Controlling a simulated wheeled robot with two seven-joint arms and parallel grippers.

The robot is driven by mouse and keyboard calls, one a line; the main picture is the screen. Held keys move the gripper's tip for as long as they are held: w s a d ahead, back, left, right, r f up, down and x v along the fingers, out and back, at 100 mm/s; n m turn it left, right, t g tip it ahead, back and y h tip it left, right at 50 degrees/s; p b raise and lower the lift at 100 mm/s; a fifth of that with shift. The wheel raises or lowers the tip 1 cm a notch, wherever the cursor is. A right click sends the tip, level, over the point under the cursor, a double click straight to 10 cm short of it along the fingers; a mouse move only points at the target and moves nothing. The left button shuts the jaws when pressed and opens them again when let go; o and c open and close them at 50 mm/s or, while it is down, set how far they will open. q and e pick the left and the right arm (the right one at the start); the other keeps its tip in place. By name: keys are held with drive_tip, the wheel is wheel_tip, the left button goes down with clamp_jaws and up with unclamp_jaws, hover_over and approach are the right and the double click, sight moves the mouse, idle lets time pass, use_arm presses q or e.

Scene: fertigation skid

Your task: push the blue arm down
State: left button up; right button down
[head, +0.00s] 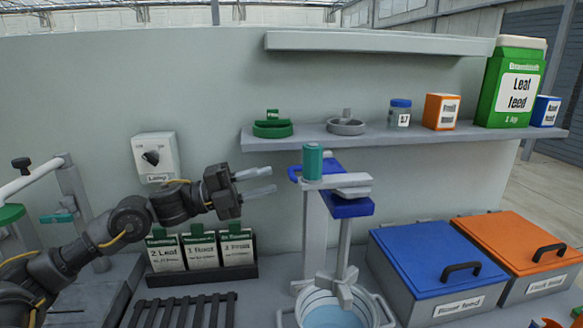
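The blue arm (330,165) is at the top of a grey stand (312,235) in the middle of the head view. It has a curved blue end on the left, and a blue block (347,208) sits lower on the same stand. A green cylinder (313,160) and a grey plate (345,184) partly hide the arm. My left gripper (272,181) is just left of the curved end, at about its height in the picture. Its two fingers are apart with nothing between them. A small gap shows between fingertips and arm. My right gripper is out of view.
A bucket of water (330,312) stands below the stand. A shelf (380,137) with jars and boxes runs above. Blue (435,255) and orange (520,245) lidded bins are at the right. A packet rack (205,274) and a lamp switch box (155,157) are at the left.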

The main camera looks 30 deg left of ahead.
sight(291, 171)
use_arm(q)
drive_tip(key=p+x, duration=0.2)
drive_tip(key=x, duration=0.4)
drive_tip(key=shift+w+d+r, duration=0.1)
drive_tip(key=shift+d, duration=0.2)
drive_tip(key=shift+c, duration=0.4)
clamp_jaws()
